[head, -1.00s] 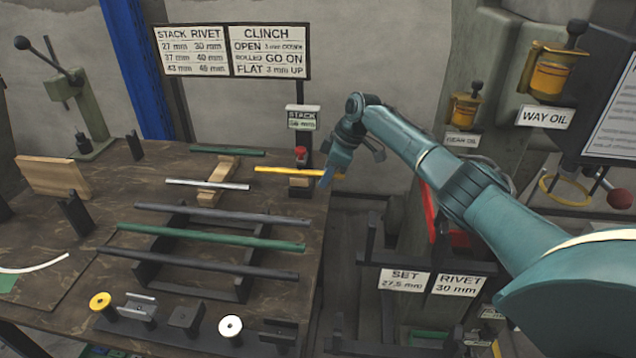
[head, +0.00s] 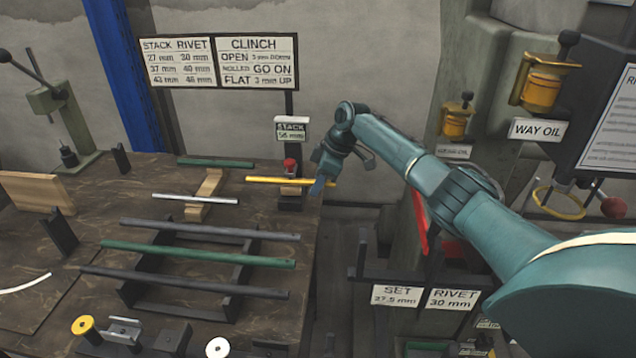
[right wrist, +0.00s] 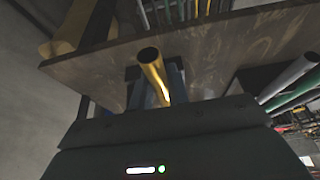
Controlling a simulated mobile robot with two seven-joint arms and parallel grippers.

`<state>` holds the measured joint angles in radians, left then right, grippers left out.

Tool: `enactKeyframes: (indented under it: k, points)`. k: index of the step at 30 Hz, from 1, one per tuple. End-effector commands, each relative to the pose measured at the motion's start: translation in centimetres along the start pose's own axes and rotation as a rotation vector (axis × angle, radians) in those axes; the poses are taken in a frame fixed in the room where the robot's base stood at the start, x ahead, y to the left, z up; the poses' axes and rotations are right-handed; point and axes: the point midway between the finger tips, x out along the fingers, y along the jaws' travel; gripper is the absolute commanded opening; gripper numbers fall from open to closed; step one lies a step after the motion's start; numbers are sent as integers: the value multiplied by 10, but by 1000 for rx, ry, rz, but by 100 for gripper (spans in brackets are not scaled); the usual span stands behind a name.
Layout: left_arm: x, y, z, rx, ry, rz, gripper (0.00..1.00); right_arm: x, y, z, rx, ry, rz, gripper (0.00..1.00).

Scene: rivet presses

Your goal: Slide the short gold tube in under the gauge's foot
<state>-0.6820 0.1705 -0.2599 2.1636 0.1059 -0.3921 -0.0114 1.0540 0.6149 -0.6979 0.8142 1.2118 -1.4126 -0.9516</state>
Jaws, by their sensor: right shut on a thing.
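The gold tube (head: 268,180) lies level across the front of the gauge (head: 290,135) in the head view. Its left end sticks out past the gauge. It passes just below the gauge's red-topped part (head: 290,164) and above a dark block (head: 290,204); I cannot tell whether it is under the foot or in front of it. My right gripper (head: 320,185) is shut on the tube near its right end. In the right wrist view the tube's open, hollow end (right wrist: 150,56) points towards the camera. My left gripper is not in view.
A silver tube (head: 195,198) rests on a wooden support left of the gauge. A dark green tube (head: 215,162) lies behind it. Several long tubes lie on a black rack (head: 130,292) in front. The table's right edge is close to my right gripper.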

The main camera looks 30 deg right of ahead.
Motion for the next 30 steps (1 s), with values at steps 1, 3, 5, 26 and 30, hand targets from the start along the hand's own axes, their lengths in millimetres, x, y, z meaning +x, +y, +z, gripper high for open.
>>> enactKeyframes:
  k: [1, 3, 5, 26, 30]
  points:
    - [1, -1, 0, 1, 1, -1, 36, 1, 0, 0, 0, 1, 0, 0]
    - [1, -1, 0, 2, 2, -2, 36, 3, 0, 1, 0, 1, 0, 0]
    - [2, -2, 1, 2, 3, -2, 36, 4, 0, 1, 0, 1, 0, 0]
    - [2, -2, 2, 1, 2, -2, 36, 6, 0, 3, 0, -1, -1, 42]
    - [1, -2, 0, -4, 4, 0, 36, -7, 1, 3, 0, 0, 2, 42]
